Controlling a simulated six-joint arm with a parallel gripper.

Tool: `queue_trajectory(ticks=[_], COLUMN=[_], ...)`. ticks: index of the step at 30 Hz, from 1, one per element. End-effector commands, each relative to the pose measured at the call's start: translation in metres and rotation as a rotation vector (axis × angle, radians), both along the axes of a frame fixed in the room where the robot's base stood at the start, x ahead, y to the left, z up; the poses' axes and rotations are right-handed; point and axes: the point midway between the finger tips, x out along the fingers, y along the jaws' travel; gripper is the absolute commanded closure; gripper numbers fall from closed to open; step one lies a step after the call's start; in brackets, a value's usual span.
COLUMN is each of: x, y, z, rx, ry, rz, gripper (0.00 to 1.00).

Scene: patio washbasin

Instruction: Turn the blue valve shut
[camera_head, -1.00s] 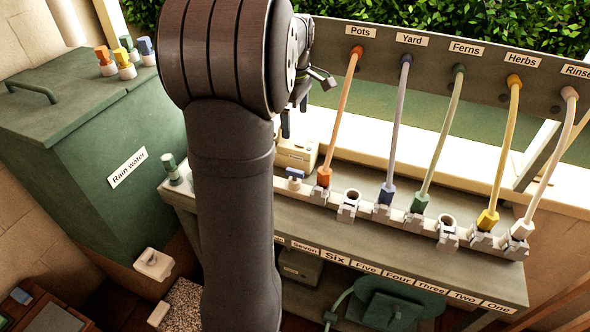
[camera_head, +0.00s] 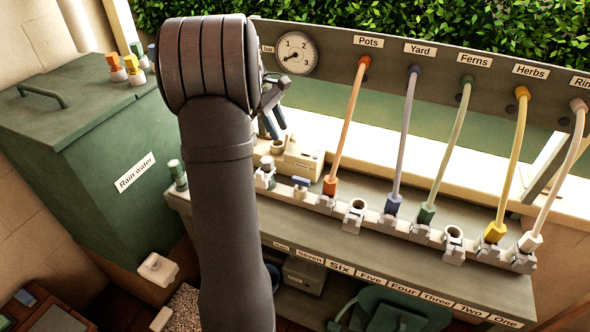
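A small blue-topped fitting (camera_head: 301,182), the only blue handle-like part I see on the bench, sits left of the orange hose's lower end. I cannot tell its turn position or for certain that it is the blue valve. My gripper (camera_head: 273,124) points down above and left of it, near the cream box, apart from the blue top. Its two dark fingers are small and partly overlapped in this view, so their opening is unclear. My arm hides the bench to the left. A blue connector (camera_head: 393,204) ends the Yard hose.
Several coloured hoses run from the back panel (camera_head: 340,38) to a row of fittings on the bench. A pressure gauge (camera_head: 296,53) is on the panel. A cream box (camera_head: 303,160) stands behind the blue-topped fitting. A green rain-water tank (camera_head: 105,160) stands left.

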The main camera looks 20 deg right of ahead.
Motion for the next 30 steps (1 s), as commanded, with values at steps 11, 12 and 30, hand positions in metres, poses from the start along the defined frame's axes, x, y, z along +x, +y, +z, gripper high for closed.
queue_trajectory(ticks=[11, 12, 30], x=[-0.019, -0.022, -0.046], y=[-0.018, -0.021, -0.046], z=[-0.062, -0.070, -0.156], rx=[0.003, 0.002, 0.002], ry=[0.005, 0.004, 0.000], rz=[-0.002, -0.003, -0.002], gripper=[0.63, 0.63, 0.63])
